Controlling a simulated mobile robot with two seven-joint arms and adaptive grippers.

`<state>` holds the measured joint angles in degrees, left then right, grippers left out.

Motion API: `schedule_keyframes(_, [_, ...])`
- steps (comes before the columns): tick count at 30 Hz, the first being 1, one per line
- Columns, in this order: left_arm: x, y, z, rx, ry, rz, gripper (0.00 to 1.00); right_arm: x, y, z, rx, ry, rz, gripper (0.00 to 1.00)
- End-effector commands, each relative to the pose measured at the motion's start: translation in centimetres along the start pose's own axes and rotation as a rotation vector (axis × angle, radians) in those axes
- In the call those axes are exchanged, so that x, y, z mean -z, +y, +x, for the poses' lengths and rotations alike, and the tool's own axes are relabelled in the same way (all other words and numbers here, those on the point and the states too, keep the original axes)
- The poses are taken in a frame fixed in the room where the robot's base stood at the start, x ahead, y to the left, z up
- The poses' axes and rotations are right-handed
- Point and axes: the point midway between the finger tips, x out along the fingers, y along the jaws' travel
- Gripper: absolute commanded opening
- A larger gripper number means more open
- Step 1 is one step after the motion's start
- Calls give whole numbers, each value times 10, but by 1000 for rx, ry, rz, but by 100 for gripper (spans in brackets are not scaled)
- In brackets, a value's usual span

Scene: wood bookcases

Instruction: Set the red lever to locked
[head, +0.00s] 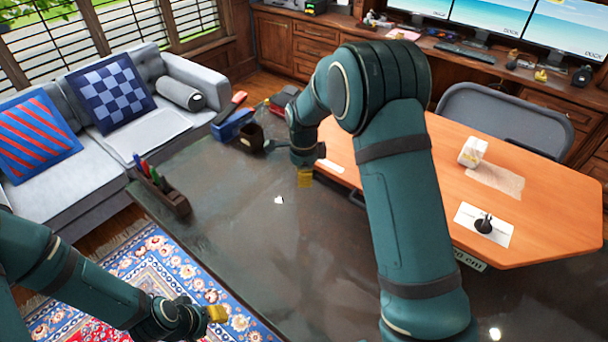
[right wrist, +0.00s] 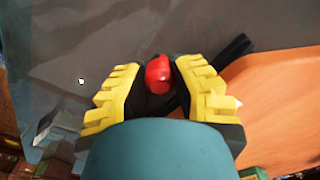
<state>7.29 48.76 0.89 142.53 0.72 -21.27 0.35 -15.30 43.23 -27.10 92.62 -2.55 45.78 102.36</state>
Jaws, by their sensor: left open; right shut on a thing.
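The red lever's rounded red end (right wrist: 158,72) shows in the right wrist view, between the yellow fingers of my right gripper (right wrist: 157,88). The gripper is shut on it. A dark part shows just below the red end; the rest of the lever and any markings are hidden. In the head view my right gripper (head: 304,177) is over the dark table near the orange desk's left edge, and I cannot make out the lever there. My left gripper (head: 216,314) is open and empty at the lower left, near the dark table's left edge.
The dark table (head: 240,230) is mostly bare in the middle. A pen holder (head: 170,195), a blue tray (head: 232,124) and a brown cup (head: 251,137) stand along its left and far sides. The orange desk (head: 545,190) holds a white box (head: 473,151). A grey chair (head: 505,115) stands behind it.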

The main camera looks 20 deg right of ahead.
Motion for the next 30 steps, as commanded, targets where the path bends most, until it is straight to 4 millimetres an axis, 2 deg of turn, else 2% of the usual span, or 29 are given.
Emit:
schedule_keyframes(1, [0,0,0,0,0,0,43,-1,0,0,0,-1,-1,37])
schedule_keyframes(3, [0,0,0,0,0,0,43,-1,0,0,0,-1,-1,61])
schedule_keyframes(19, [-1,-2,5,0,-1,0,43,4,2,0,3,-1,-46,61])
schedule_keyframes(23, [-2,-5,14,0,-1,0,43,12,9,2,3,-3,-172,61])
schedule_keyframes(30, [-4,-10,28,0,-1,0,43,36,20,2,1,-2,-498,61])
